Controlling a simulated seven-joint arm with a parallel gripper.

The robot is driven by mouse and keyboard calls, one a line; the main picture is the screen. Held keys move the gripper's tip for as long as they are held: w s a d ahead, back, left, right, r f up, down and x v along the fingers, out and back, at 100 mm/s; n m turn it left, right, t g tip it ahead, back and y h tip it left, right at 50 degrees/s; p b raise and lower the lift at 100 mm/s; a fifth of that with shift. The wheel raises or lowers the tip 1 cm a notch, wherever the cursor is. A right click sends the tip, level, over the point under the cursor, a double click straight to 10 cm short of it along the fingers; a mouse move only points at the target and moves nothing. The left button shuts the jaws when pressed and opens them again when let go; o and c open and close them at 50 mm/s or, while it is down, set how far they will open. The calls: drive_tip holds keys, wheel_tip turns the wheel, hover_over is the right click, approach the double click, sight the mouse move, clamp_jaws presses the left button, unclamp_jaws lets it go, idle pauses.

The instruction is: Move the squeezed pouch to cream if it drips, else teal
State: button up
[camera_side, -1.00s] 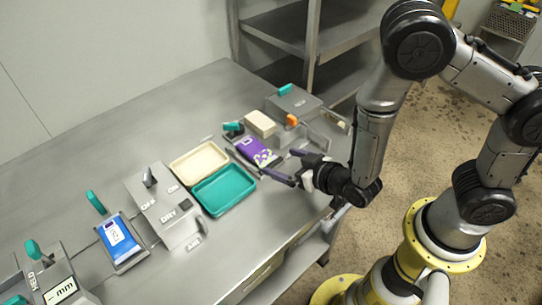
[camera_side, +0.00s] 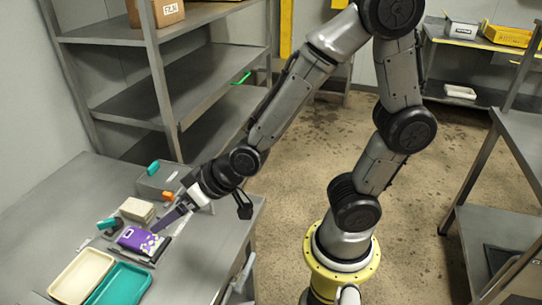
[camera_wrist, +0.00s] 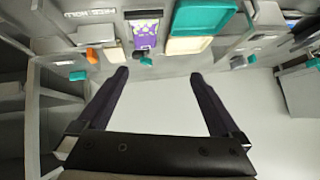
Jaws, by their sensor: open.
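The purple pouch (camera_side: 140,240) with a white-and-yellow pattern lies flat between dark bars on the bench; it also shows in the wrist view (camera_wrist: 146,32). No drip can be made out on it. The cream tray (camera_side: 80,277) and the teal tray (camera_side: 120,286) lie side by side just in front of it. The wrist view shows the teal tray (camera_wrist: 205,14) and the cream tray (camera_wrist: 188,45) too. My gripper (camera_side: 166,226) is beside the pouch on its right, apart from it as far as I can tell. Its fingers (camera_wrist: 159,73) are spread and empty.
A beige block (camera_side: 137,209) and a teal lever (camera_side: 107,223) stand close behind the pouch. A grey box (camera_side: 157,182) with teal and orange handles stands beyond. Metal shelving (camera_side: 165,95) rises behind the bench. The floor (camera_side: 290,185) to the right is open.

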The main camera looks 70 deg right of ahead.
drive_tip(key=s+d+r+g+h, duration=0.1)
drive_tip(key=s+d+r, duration=0.4)
drive_tip(key=s, duration=0.3)
drive_tip(key=s+d+r+g+h, duration=0.1)
drive_tip(key=s+d+r+g, duration=0.1)
drive_tip(key=s+d+r, duration=0.3)
drive_tip(key=s+d, duration=0.1)
drive_tip(key=s, duration=0.3)
drive_tip(key=shift+s+r+n+g, duration=0.15)
drive_tip(key=shift+n+g, duration=0.15)
